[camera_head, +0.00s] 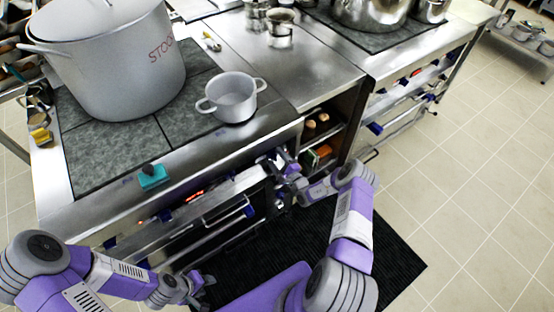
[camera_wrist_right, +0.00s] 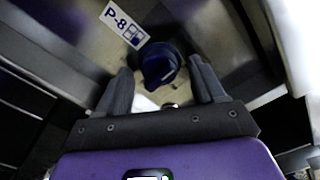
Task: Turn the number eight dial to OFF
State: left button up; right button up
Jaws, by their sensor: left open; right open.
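The dark blue number eight dial (camera_wrist_right: 160,66) shows in the right wrist view beside a white label (camera_wrist_right: 124,24) reading "P-8". The open fingers of my right gripper stand on either side of the dial; I cannot tell whether they touch it. In the head view my right gripper (camera_head: 276,161) is at the right end of the stove's front panel and hides this dial. The dial's exact setting is too blurred to read. My left gripper (camera_head: 190,287) is low at the bottom of the head view, in front of the stove and away from the dials, open and empty.
A large stockpot (camera_head: 118,70) and a small grey pot (camera_head: 232,101) stand on the dark hob. A teal sponge (camera_head: 153,177) lies near the front edge. Rails with handles (camera_head: 215,228) run below the panel. A black mat (camera_head: 390,260) covers the floor in front.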

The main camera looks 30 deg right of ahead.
jog(key=s+p, duration=0.1)
jog(key=s, duration=0.6)
jog(key=shift+s+d+p, duration=0.3)
jog(key=s+a+n+g+y, duration=0.3)
jog(key=a+n+g+y, duration=0.15)
jog(key=a, duration=0.55)
jog(key=s+a+n+g+y, duration=0.3)
jog(key=a+g+y, duration=0.25)
jog(key=a, duration=0.55)
jog(key=s+a+r+n+g+h, duration=0.1)
jog(key=s+a+n+g+h, duration=0.1)
jog(key=s+n, duration=0.5)
jog(key=s+a+r+n+g+h, duration=0.1)
jog(key=s+n+g+h, duration=0.4)
jog(key=s, duration=0.5)
jog(key=shift+a+r+n, duration=0.2)
jog(key=shift+a+n, duration=0.7)
jog(key=shift+n, duration=0.05)
